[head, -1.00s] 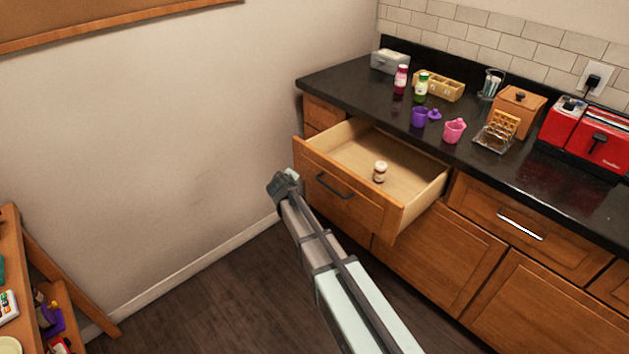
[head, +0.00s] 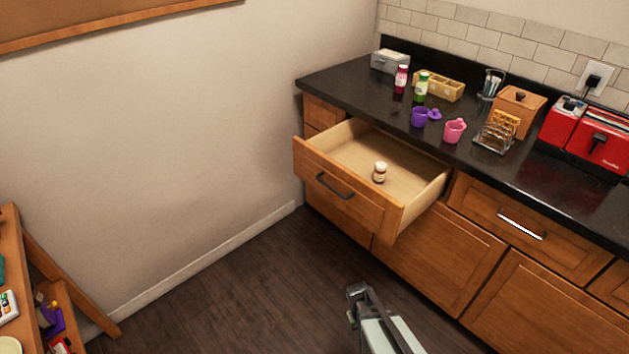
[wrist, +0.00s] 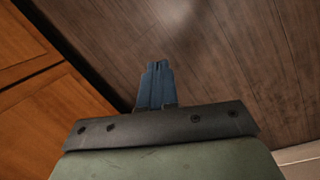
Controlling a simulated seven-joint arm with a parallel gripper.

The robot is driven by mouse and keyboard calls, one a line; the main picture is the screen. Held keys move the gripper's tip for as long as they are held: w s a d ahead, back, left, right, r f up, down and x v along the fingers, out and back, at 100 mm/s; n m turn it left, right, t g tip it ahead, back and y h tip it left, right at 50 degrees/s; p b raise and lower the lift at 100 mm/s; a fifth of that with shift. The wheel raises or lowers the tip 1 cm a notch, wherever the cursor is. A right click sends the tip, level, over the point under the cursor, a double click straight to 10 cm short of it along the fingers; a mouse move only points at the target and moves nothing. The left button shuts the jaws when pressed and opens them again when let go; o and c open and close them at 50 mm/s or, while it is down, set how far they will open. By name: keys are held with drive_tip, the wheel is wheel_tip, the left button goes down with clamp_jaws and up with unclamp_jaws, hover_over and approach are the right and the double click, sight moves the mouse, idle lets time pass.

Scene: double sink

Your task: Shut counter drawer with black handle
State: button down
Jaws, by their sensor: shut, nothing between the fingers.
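The counter drawer (head: 345,198) with the black handle (head: 335,186) stands pulled open at the left end of the counter. A small jar with a white lid (head: 379,172) stands inside it. In the head view my arm shows at the bottom, below and to the right of the drawer and apart from it; the fingertips cannot be made out there. In the wrist view my gripper (wrist: 156,66) is shut and empty, with the wooden floor behind it. The drawer's handle is not seen in the wrist view.
The dark counter (head: 350,88) carries cups, bottles, a toast rack and a red toaster (head: 590,140). A closed drawer with a silver handle (head: 521,224) is to the right. A wooden shelf (head: 60,280) stands at lower left. The floor (head: 240,290) before the drawer is clear.

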sight(315, 180)
drive_tip(key=s+d+m+g+y, duration=0.2)
drive_tip(key=s+m+g+y, duration=0.3)
drive_tip(key=s, duration=1.8)
drive_tip(key=w+a+r+n+t+h, duration=0.3)
drive_tip(key=w+a+r+n, duration=0.1)
drive_tip(key=w+a, duration=0.6)
drive_tip(key=w+a+r+n+t+h, duration=0.25)
drive_tip(key=w+a+r+n, duration=0.2)
drive_tip(key=w+a, duration=0.65)
drive_tip(key=w+a+r+n+t+h, duration=0.4)
drive_tip(key=w+a, duration=0.3)
drive_tip(key=w, duration=0.6)
drive_tip(key=w+a+r+n+t+h, duration=0.1)
drive_tip(key=w+r+n+t+h, duration=0.3)
drive_tip(key=w+r+n, duration=0.5)
drive_tip(key=w+a+r+n+t+h, duration=0.2)
drive_tip(key=w+r+n+t, duration=0.4)
drive_tip(key=r, duration=0.6)
drive_tip(key=shift+n+g, duration=0.35)
drive_tip(key=shift+n, duration=0.2)
drive_tip(key=x, duration=1.5)
drive_tip(key=shift+w+a+f, duration=0.25)
drive_tip(key=shift+w+a, duration=0.05)
drive_tip(key=shift+w, duration=0.05)
